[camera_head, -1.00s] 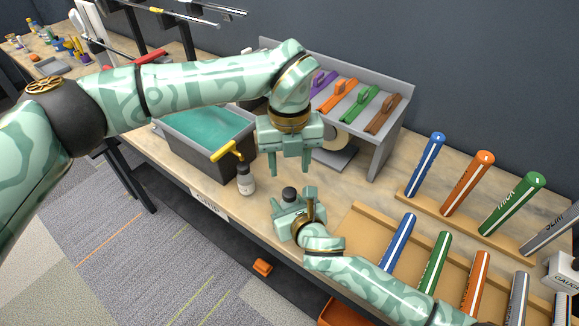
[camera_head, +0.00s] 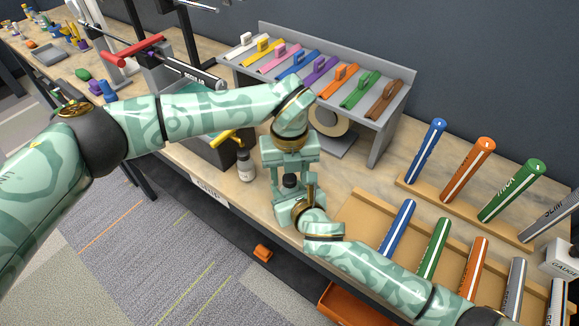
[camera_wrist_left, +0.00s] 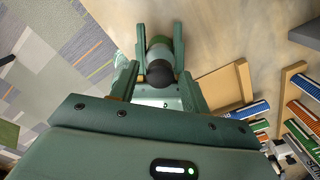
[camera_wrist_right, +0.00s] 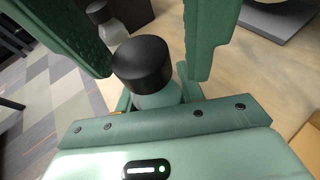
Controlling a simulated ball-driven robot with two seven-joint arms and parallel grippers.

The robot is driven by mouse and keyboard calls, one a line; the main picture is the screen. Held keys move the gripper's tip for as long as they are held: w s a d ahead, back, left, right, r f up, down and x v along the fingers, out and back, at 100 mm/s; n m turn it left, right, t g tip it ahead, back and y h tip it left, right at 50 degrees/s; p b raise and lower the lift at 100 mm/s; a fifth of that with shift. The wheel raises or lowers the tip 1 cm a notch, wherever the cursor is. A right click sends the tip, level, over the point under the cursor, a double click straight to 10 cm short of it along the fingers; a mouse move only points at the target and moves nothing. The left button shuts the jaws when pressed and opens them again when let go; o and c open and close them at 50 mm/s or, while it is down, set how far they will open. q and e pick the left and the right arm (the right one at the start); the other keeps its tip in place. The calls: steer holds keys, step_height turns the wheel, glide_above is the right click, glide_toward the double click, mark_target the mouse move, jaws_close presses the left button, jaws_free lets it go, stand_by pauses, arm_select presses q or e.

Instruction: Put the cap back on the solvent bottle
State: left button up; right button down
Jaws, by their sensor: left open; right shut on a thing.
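A bottle with a pale body (camera_wrist_right: 155,98) stands in my right gripper (camera_head: 294,203), which is shut on it. A black cap (camera_wrist_right: 142,64) sits on its top; whether it is screwed tight cannot be told. The cap also shows in the head view (camera_head: 290,181) and in the left wrist view (camera_wrist_left: 160,73). My left gripper (camera_head: 290,177) is open, pointing down from above, with one finger on each side of the cap. A gap shows between its fingers and the cap in the right wrist view.
Another dark-capped bottle (camera_head: 245,166) with a white label stands on the bench beside the tub. A yellow handle (camera_head: 224,138) sticks out there. A rack of coloured tools (camera_head: 330,75) stands behind. Coloured grips (camera_head: 466,175) stand in wooden holders at right.

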arm_select(q)
jaws_close()
steer(key=m, duration=0.3)
steer(key=shift+o, duration=0.3)
jaws_free()
steer(key=shift+r, duration=2.3)
steer(key=shift+r+n, duration=1.5)
steer(key=shift+r, duration=0.25)
steer(key=shift+c, duration=0.3)
